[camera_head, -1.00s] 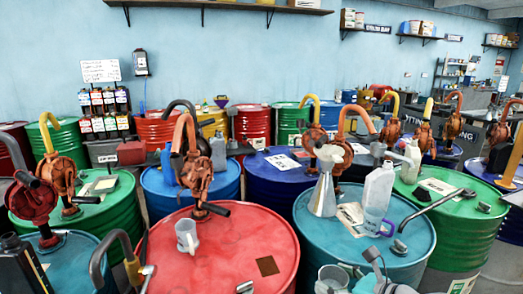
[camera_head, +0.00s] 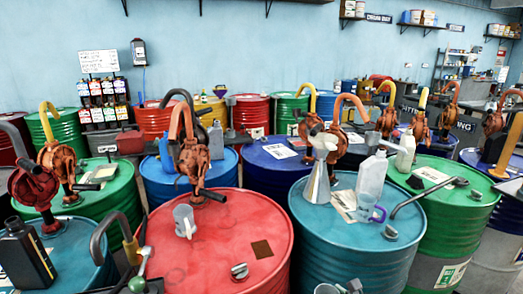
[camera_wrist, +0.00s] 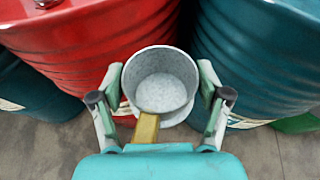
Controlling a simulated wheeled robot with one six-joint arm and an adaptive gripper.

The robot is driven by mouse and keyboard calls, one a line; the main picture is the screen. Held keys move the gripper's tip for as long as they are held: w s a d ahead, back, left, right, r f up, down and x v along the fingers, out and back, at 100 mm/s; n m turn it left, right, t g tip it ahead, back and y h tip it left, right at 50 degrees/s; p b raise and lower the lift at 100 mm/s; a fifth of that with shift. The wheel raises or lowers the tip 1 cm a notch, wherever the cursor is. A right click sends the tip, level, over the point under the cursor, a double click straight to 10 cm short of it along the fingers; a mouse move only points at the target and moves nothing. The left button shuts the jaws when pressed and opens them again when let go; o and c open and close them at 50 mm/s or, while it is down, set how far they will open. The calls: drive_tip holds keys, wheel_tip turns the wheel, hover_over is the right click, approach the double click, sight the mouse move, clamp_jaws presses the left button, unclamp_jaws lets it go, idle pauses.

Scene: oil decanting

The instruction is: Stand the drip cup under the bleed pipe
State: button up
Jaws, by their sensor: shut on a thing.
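A grey cup (camera_wrist: 164,92) is held in my gripper (camera_wrist: 160,76) in the wrist view. One finger lies on each side of it, and its yellow handle points back toward my palm. The cup looks empty, its mouth faces the camera, and it hangs in front of a red and a teal drum. Its rim also shows at the bottom edge of the head view (camera_head: 326,289), where most of it is cut off. Several curved pipes show in the head view, among them a grey one with a yellow part (camera_head: 128,240) at lower left; I cannot tell which is the bleed pipe.
A black bottle (camera_head: 27,250) stands at left. Bare floor shows below the drums.

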wheel_tip(320, 180, down, 8)
drive_tip(key=s+m+h, duration=0.1)
drive_tip(key=shift+s+d+t+h, duration=0.25)
drive_tip(key=shift+s+t+h, duration=0.05)
drive_tip(key=shift+s, duration=0.1)
